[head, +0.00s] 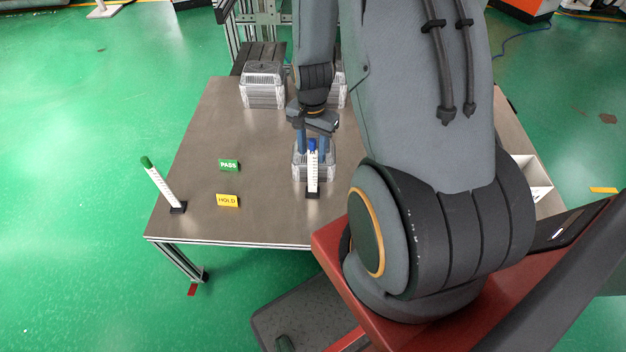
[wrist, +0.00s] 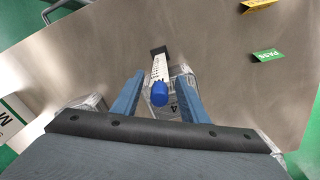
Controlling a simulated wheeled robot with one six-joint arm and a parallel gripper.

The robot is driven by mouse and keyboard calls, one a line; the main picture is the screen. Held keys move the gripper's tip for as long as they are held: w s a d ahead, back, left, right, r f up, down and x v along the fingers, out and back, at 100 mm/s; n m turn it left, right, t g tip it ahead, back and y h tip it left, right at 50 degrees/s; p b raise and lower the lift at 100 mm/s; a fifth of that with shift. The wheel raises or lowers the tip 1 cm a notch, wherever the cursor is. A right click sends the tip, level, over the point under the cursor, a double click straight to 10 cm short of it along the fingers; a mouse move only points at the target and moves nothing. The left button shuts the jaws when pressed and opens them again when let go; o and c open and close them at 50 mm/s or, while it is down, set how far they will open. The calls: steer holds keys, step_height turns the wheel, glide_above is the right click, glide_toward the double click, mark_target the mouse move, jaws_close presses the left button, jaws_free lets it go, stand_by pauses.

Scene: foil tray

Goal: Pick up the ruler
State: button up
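A white ruler with black markings (head: 312,172) stands upright in a small black base at the table's front middle, with a blue cap on top. In the wrist view the ruler (wrist: 159,70) shows with its blue cap toward the camera, between the two blue fingers. A second white ruler (head: 161,187) with a green cap stands tilted in its own black base at the table's left front corner. My gripper (head: 312,148) is open, fingers pointing down, around or just behind the blue-capped ruler's upper part. No grip contact shows; exact depth is unclear.
A clear tray (head: 328,168) stands close behind the blue-capped ruler; other clear tray stacks (head: 263,88) are at the back. A green PASS sign (head: 229,165) and a yellow HOLD sign (head: 228,200) stand left of the middle. The left part of the table (head: 195,135) is mostly free.

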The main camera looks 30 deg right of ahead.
steer(key=shift+f, duration=0.2)
steer(key=shift+c, duration=0.4)
jaws_close()
steer(key=shift+r, duration=0.1)
